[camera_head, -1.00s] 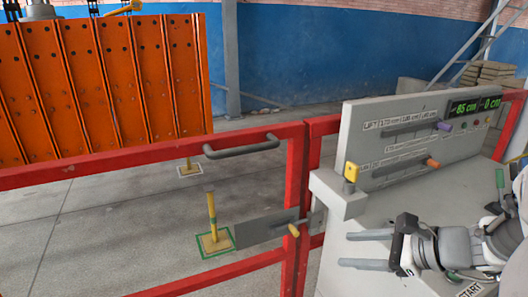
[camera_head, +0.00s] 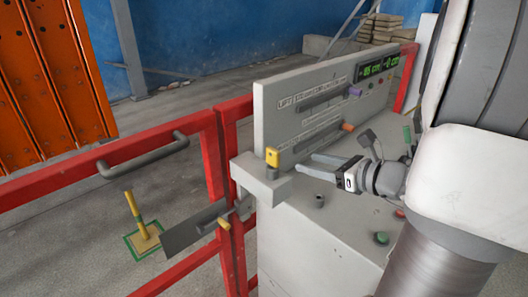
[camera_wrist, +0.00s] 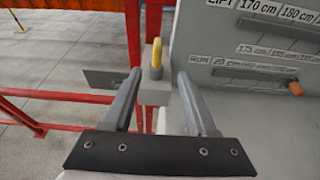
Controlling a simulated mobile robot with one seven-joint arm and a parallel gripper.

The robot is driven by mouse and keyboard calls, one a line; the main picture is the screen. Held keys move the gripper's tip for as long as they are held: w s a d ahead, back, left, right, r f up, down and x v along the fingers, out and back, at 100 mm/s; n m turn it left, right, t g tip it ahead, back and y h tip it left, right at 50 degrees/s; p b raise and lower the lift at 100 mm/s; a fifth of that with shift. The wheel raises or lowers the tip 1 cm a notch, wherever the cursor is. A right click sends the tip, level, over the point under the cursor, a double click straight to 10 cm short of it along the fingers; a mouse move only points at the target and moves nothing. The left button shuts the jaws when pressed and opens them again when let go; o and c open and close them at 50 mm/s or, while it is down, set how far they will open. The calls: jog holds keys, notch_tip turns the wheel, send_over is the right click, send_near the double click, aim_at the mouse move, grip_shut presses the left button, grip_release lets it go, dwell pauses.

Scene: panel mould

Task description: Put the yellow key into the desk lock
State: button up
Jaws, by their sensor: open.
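The yellow key (camera_head: 272,157) stands upright in a grey block (camera_head: 262,182) at the left end of the desk. My gripper (camera_head: 305,163) is open and empty, just right of the key and pointing at it. In the wrist view the key (camera_wrist: 156,52) shows between and beyond the two fingertips (camera_wrist: 160,74), apart from both. A small dark round fitting (camera_head: 320,201) stands on the desk top below my gripper. It may be the desk lock, but I cannot tell for certain.
The grey panel (camera_head: 285,110) with slots and coloured levers rises behind my gripper. A red gate (camera_head: 217,160) with a grey handle (camera_head: 145,155) stands left of the desk. A green button (camera_head: 381,238) is on the desk top. An orange mould panel (camera_head: 50,80) stands beyond.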

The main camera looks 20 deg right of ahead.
aim_at(279, 157)
jog(key=x, duration=0.8)
jog(key=shift+w+a+f, duration=0.1)
jog(key=x, duration=0.5)
jog(key=shift+a, duration=0.25)
grip_shut()
